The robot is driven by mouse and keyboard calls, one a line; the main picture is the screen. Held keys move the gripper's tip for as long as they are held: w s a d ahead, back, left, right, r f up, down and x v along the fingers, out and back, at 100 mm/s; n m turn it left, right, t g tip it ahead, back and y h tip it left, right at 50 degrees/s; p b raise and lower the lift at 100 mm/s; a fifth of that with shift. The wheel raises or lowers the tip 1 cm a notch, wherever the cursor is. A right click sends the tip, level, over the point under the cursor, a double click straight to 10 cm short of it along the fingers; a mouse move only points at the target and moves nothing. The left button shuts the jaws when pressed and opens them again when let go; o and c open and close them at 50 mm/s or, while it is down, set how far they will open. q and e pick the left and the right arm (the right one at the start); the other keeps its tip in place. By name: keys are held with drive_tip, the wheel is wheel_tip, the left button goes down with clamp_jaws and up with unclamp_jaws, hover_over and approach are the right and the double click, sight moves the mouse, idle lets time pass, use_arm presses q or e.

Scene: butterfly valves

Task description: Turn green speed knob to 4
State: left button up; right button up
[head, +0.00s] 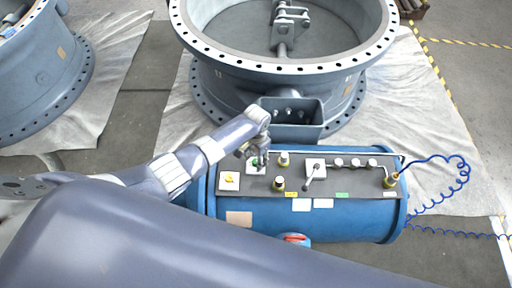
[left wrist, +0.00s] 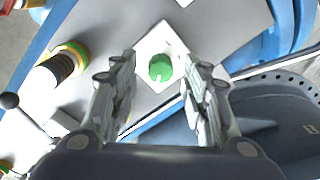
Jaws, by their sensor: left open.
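The green speed knob (left wrist: 160,67) sits on a white square plate (left wrist: 172,42) on the control panel. In the left wrist view it lies between and just beyond my left gripper's fingers (left wrist: 160,90), which are open on either side of it. No contact with the knob shows. In the head view my left gripper (head: 256,157) is over the panel's upper left part and hides most of the green knob (head: 254,162). The knob's scale numbers are too small to read. My right gripper is not in view.
A large flanged valve (head: 290,65) stands behind. A blue coiled hose (head: 455,182) runs right.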

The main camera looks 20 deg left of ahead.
sight(256, 161)
use_arm(q)
wheel_tip(256, 161, up, 11)
idle(0.4)
drive_tip(key=shift+f, duration=0.15)
idle(0.4)
